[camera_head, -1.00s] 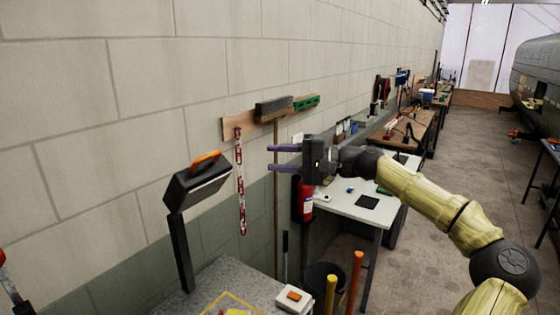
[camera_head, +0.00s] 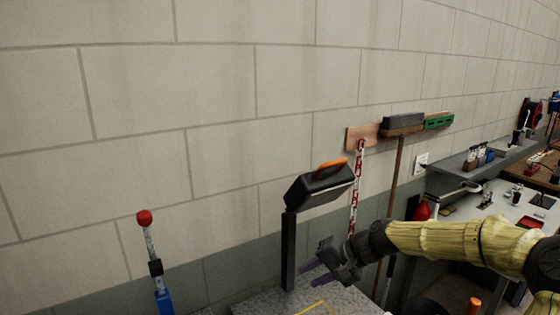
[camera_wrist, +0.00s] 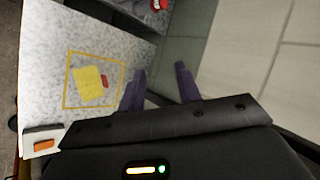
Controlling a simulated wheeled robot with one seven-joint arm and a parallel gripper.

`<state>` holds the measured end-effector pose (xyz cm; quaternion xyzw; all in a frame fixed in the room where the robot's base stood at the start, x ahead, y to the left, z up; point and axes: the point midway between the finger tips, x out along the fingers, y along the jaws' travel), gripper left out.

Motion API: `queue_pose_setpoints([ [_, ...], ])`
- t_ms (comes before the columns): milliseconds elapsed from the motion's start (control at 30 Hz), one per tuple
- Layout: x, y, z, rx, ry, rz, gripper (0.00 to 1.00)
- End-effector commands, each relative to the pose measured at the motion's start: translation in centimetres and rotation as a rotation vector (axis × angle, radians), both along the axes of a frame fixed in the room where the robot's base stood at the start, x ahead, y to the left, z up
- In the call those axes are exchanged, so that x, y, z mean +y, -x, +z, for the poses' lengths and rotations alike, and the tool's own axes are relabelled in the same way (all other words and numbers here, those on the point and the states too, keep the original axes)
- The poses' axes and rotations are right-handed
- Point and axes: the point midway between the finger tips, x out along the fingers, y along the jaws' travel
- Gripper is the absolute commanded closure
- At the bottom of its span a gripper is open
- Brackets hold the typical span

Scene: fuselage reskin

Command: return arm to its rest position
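My gripper (camera_head: 306,273) hangs at the lower middle of the head view, in front of a dark post and close above the speckled grey table. Its two purple fingers are apart, with nothing between them. The wrist view shows the same open fingers (camera_wrist: 160,80) beside the table edge. My arm reaches in from the right of the head view, clad in a yellowish sleeve, bent and extended.
The speckled table (camera_wrist: 45,60) bears a yellow square outline with a yellow item (camera_wrist: 89,84) and a white box with an orange button (camera_wrist: 43,144). A dark box with an orange handle (camera_head: 318,190) tops the post. A red-knobbed lever (camera_head: 145,217) stands left; a broom (camera_head: 397,165) hangs on the wall.

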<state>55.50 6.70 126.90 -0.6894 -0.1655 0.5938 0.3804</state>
Motion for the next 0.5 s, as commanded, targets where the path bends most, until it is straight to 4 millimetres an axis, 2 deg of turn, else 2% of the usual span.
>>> queue_pose_setpoints([
  [33, 1.0, 1.3, -2.1, 0.016, 0.077, 0.035, 0.66],
  [100, 1.4, 3.0, -4.4, 0.033, 0.171, 0.069, 0.66],
  [200, 1.2, 5.3, -7.0, 0.047, 0.299, 0.111, 0.66],
  [333, 0.1, 8.4, -9.1, 0.049, 0.45, 0.155, 0.66],
  [500, -2.0, 12.2, -10.0, 0.029, 0.617, 0.195, 0.66],
])
